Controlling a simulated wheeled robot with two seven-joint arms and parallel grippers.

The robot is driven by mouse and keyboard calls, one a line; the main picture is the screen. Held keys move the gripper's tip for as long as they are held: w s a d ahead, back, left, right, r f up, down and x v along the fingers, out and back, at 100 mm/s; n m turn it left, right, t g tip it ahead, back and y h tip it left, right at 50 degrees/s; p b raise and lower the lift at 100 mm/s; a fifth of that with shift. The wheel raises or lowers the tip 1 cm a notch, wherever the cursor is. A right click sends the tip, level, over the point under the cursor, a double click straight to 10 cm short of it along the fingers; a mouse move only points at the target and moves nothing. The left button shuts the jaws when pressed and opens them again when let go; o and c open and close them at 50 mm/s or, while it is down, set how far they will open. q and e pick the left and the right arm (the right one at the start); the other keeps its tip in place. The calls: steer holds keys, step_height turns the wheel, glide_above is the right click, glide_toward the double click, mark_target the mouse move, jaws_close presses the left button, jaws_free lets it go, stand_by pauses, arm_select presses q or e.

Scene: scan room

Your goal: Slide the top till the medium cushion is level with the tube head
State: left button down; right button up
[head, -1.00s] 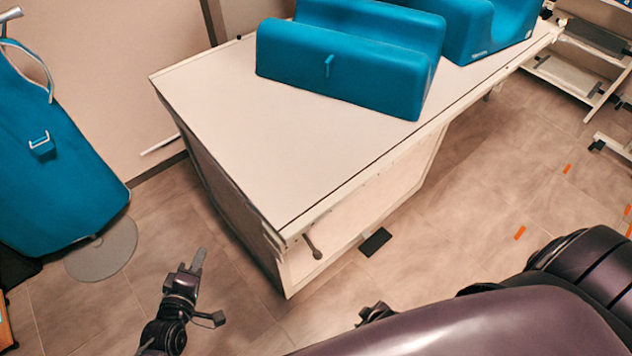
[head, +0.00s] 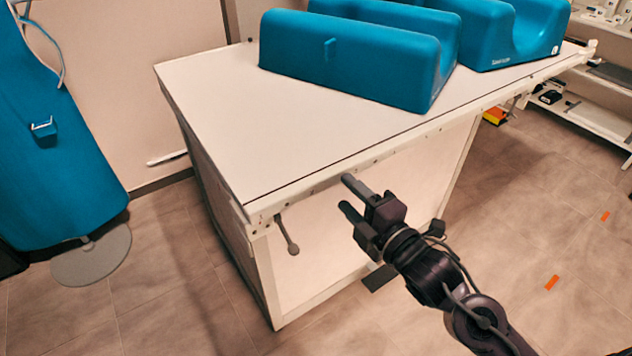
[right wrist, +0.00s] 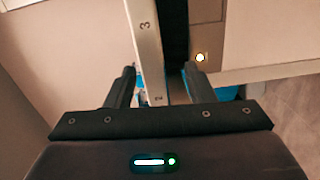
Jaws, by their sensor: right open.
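The pale table top (head: 230,110) carries teal cushions with scooped tops. One cushion (head: 345,65) lies nearest, with a small tab on its front. Another (head: 440,20) stands behind it, and a third (head: 515,45) is at the right. I cannot tell which is the medium one. I cannot make out the tube head. My right gripper (head: 346,195) is open and empty at the table's near long edge. In the right wrist view its fingers (right wrist: 160,75) stand either side of a pale rail (right wrist: 145,45) marked with numbers; contact is unclear. My left gripper is out of view.
A small lever (head: 288,235) hangs under the near corner of the table. A tall teal padded piece (head: 60,150) stands at the left on a round grey base (head: 92,258). White shelving (head: 590,110) is at the right.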

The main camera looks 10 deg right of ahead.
mark_target(325, 171)
steer(key=shift+w+a+r+n+y, duration=0.25)
steer(key=shift+r+n+y, duration=0.15)
steer(key=shift+r+n, duration=0.15)
steer(key=x, duration=0.7)
steer(key=shift+w, duration=0.1)
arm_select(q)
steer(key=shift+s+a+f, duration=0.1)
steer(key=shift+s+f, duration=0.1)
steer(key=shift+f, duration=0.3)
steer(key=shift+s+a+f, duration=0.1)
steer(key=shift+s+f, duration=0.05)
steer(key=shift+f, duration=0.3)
arm_select(e)
steer(key=shift+a, duration=0.15)
jaws_close()
